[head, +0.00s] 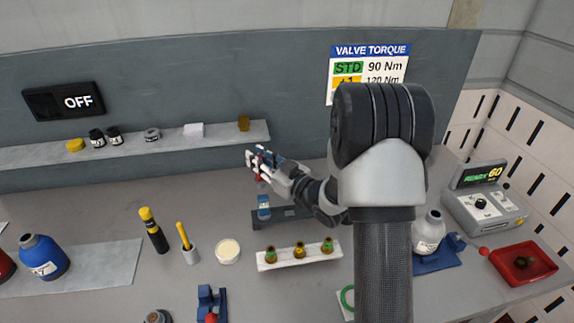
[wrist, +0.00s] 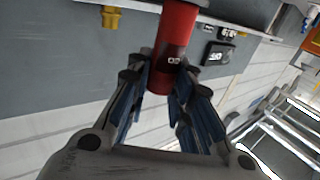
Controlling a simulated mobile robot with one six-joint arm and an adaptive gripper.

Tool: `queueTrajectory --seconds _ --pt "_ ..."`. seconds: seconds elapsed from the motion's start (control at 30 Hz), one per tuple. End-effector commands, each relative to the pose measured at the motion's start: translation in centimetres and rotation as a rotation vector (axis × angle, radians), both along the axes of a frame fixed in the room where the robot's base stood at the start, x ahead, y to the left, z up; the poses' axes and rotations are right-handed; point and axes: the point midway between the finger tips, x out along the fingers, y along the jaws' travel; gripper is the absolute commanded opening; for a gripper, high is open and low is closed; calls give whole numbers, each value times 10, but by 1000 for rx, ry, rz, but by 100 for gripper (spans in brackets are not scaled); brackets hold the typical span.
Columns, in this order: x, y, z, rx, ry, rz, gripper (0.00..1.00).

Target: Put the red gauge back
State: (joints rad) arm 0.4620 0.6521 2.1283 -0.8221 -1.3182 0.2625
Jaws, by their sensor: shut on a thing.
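The red gauge (wrist: 176,40) is a red cylinder with a small dark label. My gripper (wrist: 160,82) is shut on it, with the blue finger pads on either side. In the head view my gripper (head: 259,160) is raised above the bench, and only a little red of the gauge shows between its fingers. The rack's right part is partly hidden by my arm. The red gauge's lower end is hard to make out.
A wall shelf (head: 171,147) with jars runs behind at left.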

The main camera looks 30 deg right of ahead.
Motion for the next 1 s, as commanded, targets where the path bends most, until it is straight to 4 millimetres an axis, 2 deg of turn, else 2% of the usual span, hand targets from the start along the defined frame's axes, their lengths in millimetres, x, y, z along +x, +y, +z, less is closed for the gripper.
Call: queueTrajectory --seconds 0.03,0.1,0.2,0.33,0.67,1.0 --pt "-4 -20 -4 0 -1 24 0" --pt "-12 -36 -10 1 -1 71 0" --pt "-24 -55 -19 2 0 122 0" --pt "-35 -69 -27 1 -1 164 0" --pt "-39 -71 -45 1 -1 180 0" --pt "-39 -71 -82 1 -2 179 0"
